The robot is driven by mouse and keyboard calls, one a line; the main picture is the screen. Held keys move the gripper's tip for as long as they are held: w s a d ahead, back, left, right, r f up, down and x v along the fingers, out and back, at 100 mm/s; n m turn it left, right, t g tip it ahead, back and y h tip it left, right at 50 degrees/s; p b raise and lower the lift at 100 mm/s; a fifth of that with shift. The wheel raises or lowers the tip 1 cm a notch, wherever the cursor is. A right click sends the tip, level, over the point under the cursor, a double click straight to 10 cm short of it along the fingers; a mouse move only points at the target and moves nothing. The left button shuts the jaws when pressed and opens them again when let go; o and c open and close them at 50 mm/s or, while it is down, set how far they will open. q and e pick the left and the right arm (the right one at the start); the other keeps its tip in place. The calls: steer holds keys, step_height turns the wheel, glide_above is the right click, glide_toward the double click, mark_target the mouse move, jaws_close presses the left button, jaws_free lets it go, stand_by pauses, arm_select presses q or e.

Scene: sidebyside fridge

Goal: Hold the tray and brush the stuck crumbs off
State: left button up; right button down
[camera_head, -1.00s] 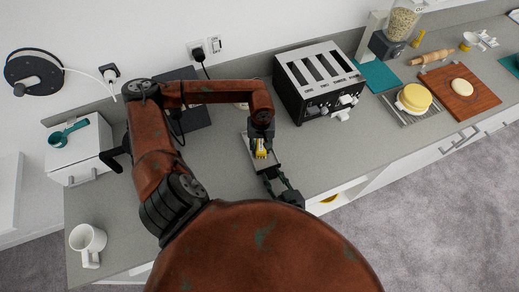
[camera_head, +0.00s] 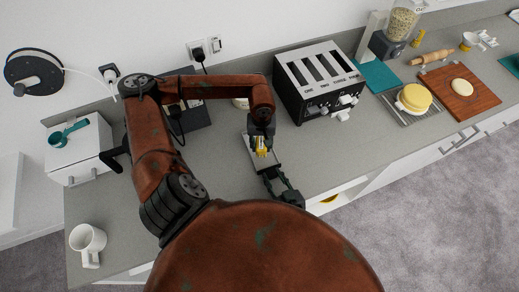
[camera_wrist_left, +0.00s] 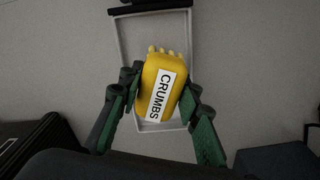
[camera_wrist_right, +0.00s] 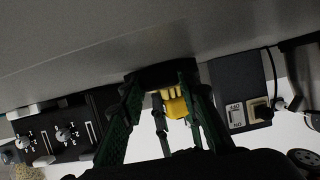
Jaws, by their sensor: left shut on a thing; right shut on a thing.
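The yellow brush (camera_head: 262,152), labelled CRUMBS, is held in my left gripper (camera_head: 262,138). In the left wrist view the brush (camera_wrist_left: 152,85) sits between the shut fingers (camera_wrist_left: 160,95), its bristle tufts pointing over the tray (camera_wrist_left: 126,45). The tray is a shallow grey pan with a raised rim, and it also shows in the head view (camera_head: 255,160). My right gripper (camera_head: 270,174) is shut on the tray's dark front end. In the right wrist view, that dark end (camera_wrist_right: 160,77) is between the fingers, with the brush (camera_wrist_right: 174,104) beyond. I cannot make out crumbs or whether bristles touch.
A black toaster (camera_head: 318,82) stands right of the tray. A dark panel (camera_head: 200,112) lies behind my left arm. A white mug (camera_head: 88,243) and a white box (camera_head: 80,152) are at the left. The counter's front edge is near my right gripper.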

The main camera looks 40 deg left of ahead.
steer(key=c, duration=1.4)
jaws_free()
steer(key=v, duration=0.7)
steer(key=shift+s+d, duration=0.15)
